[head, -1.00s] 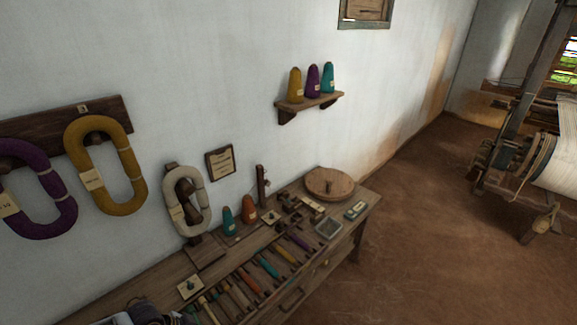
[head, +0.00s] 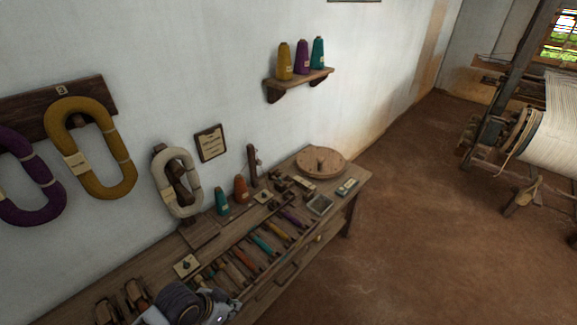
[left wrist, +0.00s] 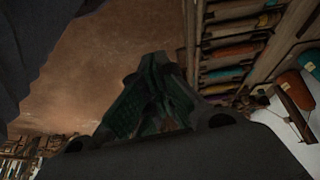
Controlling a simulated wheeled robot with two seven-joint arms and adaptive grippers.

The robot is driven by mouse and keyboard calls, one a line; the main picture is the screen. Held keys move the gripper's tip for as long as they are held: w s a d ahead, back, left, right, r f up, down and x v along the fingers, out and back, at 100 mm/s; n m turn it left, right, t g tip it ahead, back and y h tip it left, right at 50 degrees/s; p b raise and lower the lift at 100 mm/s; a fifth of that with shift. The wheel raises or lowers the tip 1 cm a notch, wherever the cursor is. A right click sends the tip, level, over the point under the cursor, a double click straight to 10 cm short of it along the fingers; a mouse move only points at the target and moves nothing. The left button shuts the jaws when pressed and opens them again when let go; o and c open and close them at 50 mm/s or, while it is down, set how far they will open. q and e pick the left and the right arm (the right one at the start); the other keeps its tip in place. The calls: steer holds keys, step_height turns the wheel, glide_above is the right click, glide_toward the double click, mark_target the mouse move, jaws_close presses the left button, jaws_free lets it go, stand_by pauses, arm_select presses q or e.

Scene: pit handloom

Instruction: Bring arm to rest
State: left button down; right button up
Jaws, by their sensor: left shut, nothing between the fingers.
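My left gripper (head: 195,304) shows at the bottom edge of the head view, over the near left end of the wooden workbench (head: 148,262). Part of it is cut off by the frame. In the left wrist view its dark green ridged fingers (left wrist: 152,92) are together, with nothing held. They point past the edge of the bench tray with coloured bobbins (left wrist: 232,54), over brown floor. My right gripper is not in view.
The bench holds several bobbins (head: 261,244), teal and orange cones, a round wooden disc (head: 321,160) and small wooden tools. The loom (head: 545,135) stands right; floor between is clear.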

arm_select(q)
steer(key=shift+s+a+r+n+y, duration=1.4)
steer(key=shift+a+r+n+y, duration=0.3)
steer(key=shift+a+r+n, duration=1.35)
step_height(320, 180, down, 32)
steer(key=s+g, duration=0.1)
steer(key=s, duration=0.2)
steer(key=s+a+f, duration=0.2)
steer(key=s+f, duration=0.8)
steer(key=s, duration=0.1)
steer(key=s+a+f+g, duration=0.1)
steer(key=s+f, duration=0.9)
steer(key=s, duration=0.1)
steer(key=shift+a+f+m+g, duration=0.25)
steer(key=shift+a+m+g, duration=0.05)
steer(key=shift+a+m, duration=0.05)
